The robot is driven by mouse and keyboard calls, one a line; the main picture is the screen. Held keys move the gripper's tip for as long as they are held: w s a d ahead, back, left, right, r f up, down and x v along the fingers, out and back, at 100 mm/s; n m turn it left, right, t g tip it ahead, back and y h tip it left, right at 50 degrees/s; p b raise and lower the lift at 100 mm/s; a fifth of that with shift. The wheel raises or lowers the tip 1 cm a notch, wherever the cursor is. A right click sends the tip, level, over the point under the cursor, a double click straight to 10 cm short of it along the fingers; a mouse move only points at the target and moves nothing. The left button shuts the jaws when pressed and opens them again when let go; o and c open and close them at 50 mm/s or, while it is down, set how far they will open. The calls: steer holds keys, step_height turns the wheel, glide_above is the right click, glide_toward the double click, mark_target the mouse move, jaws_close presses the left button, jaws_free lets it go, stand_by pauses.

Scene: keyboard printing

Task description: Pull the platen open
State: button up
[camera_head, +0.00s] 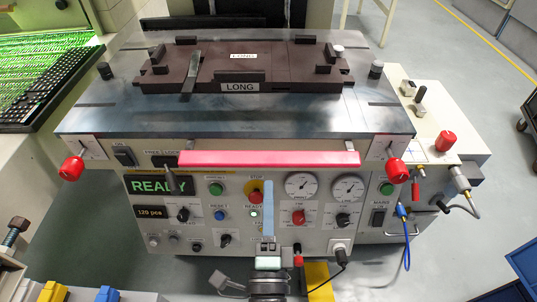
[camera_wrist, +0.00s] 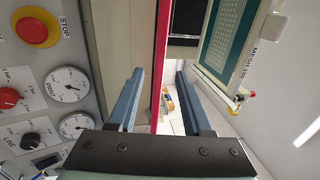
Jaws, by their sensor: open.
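The platen (camera_head: 130,112) is a flat grey metal plate on top of the machine, with a dark brown fixture marked LONG (camera_head: 225,68) on it. A long pink-red handle bar (camera_head: 270,158) runs along its front edge. The bar also shows in the wrist view (camera_wrist: 160,60), where it appears in the gap between my blue-grey fingers. My gripper (camera_head: 268,184) is open and empty, its fingers pointing up at the bar's front near the middle. In the wrist view my gripper (camera_wrist: 160,75) has a finger on each side of the bar's line. I cannot tell whether the fingertips reach around it.
Red knobs (camera_head: 72,168) (camera_head: 396,171) flank the bar. The front panel below holds a red STOP button (camera_head: 255,196), dials (camera_head: 302,185) and switches close to my gripper. A blue cable (camera_head: 407,240) hangs at right. A keyboard-like panel (camera_head: 70,90) stands at left. Floor is clear at right.

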mark_target(268, 167)
steer(key=x, duration=0.9)
steer(key=shift+w+b, duration=0.1)
steer(key=shift+b, duration=0.25)
jaws_close()
stand_by(0.9)
